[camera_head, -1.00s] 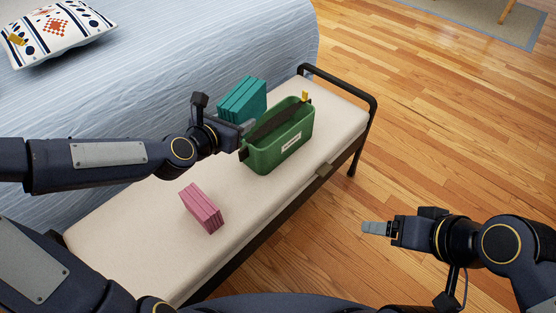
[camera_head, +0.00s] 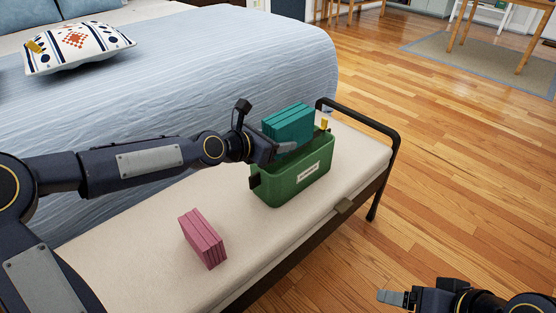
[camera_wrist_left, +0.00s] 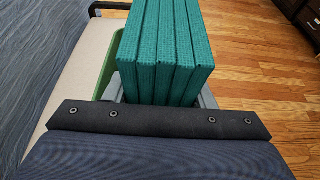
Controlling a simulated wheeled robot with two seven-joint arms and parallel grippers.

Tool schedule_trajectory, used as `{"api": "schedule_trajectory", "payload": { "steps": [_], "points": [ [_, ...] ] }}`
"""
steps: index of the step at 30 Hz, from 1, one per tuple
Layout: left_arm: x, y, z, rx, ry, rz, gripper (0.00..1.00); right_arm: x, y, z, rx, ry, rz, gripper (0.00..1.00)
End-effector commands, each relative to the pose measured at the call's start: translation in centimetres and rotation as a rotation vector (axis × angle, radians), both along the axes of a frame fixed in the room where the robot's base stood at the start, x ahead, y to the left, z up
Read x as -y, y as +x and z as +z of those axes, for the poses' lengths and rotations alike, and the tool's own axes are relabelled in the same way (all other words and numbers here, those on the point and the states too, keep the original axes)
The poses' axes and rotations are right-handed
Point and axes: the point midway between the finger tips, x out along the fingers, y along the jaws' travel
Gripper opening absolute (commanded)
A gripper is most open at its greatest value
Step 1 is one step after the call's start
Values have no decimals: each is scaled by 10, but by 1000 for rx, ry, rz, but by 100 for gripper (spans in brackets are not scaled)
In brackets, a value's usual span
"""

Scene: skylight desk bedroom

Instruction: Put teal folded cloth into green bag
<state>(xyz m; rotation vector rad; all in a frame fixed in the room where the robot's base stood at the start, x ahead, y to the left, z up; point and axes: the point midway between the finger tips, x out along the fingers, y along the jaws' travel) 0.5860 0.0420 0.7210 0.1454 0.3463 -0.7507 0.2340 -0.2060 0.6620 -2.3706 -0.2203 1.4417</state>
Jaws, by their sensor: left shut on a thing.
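The teal folded cloth (camera_head: 289,123) is held by my left gripper (camera_head: 284,150) over the opening of the green bag (camera_head: 293,181). In the left wrist view the cloth (camera_wrist_left: 166,50) stands between the two fingers, and part of the bag's green rim (camera_wrist_left: 108,65) shows to its left. The bag stands upright on the bench, with a pale label on its front. The cloth and gripper hide most of its inside. How far the cloth's lower edge reaches into the bag is hidden. My right gripper (camera_head: 392,298) is low at the right, over the floor, away from the bag.
The bench has a dark metal end rail (camera_head: 372,125). The blue bed (camera_head: 190,85) with a patterned pillow (camera_head: 80,47) is behind it. The wooden floor at the right is open.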

Motion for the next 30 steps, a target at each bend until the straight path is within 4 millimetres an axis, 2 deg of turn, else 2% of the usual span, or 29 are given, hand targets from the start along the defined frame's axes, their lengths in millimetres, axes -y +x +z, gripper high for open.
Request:
{"api": "schedule_trajectory", "payload": {
  "steps": [1,6,10,16,30],
  "points": [
    [0,8,-13,0,-3,1,25,0,0,-8,0,0,0,75],
    [-2,22,-26,1,-3,3,25,0,0,-13,0,0,0,75],
    [-2,28,-35,0,-2,2,25,0,0,-18,0,0,0,75],
    [-2,31,-64,1,-1,0,25,0,0,-30,0,0,0,75],
    [-2,31,-70,2,-2,1,25,0,0,-32,0,0,0,75]
  ]
}}
